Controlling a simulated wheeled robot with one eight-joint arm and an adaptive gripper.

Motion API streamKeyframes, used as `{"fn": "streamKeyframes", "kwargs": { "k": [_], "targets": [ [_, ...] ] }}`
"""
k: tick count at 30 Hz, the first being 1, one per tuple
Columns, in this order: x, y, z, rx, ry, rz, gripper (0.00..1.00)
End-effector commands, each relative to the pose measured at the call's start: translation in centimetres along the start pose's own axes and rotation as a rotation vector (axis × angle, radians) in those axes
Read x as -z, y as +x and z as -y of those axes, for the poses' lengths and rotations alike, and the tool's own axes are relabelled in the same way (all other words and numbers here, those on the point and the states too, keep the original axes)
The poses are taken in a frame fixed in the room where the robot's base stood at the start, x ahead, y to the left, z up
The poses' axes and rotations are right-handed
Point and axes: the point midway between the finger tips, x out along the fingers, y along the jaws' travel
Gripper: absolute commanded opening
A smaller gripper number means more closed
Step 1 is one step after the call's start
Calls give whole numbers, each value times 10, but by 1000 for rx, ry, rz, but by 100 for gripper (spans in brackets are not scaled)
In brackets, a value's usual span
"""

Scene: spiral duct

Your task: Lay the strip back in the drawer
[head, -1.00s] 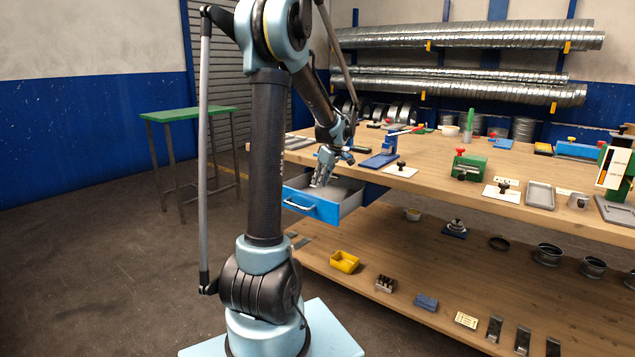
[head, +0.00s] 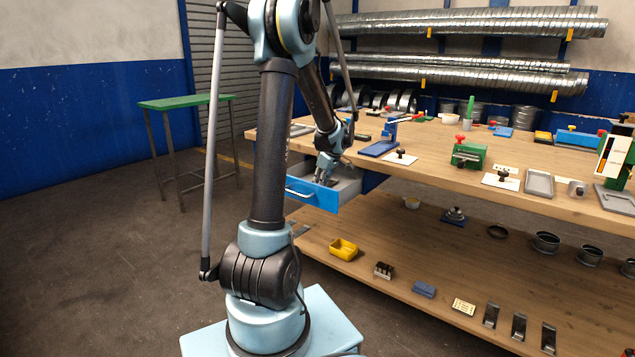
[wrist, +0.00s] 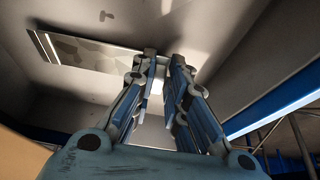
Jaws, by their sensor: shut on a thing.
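The blue drawer (head: 311,193) stands open under the left end of the bench, with a grey inside. My gripper (head: 325,181) is down in the drawer opening, seen small in the head view. In the wrist view my gripper (wrist: 164,60) is shut on the strip (wrist: 88,54), a flat, patchy grey piece that reaches out to the left from the fingers. The strip lies close to the grey drawer inside; I cannot tell whether it touches the floor. The fingers hide part of its right end. The drawer's blue rim (wrist: 270,105) shows at right.
The wooden bench top (head: 440,175) carries a blue press (head: 382,142), a green clamp (head: 470,152) and small parts. A lower shelf holds a yellow bin (head: 343,248) and several parts. A green-topped table (head: 186,102) stands at left, with open floor before it.

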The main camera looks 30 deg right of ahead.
Motion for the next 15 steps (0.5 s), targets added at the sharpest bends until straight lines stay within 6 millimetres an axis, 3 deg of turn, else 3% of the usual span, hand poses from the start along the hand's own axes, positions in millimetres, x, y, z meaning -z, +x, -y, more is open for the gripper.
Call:
{"fn": "streamKeyframes", "kwargs": {
  "k": [14, 15],
  "targets": [
    [-2, 6, 0, 0, 0, 0, 0],
    [-2, 6, 0, 0, 0, 0, 20]
  ]
}}
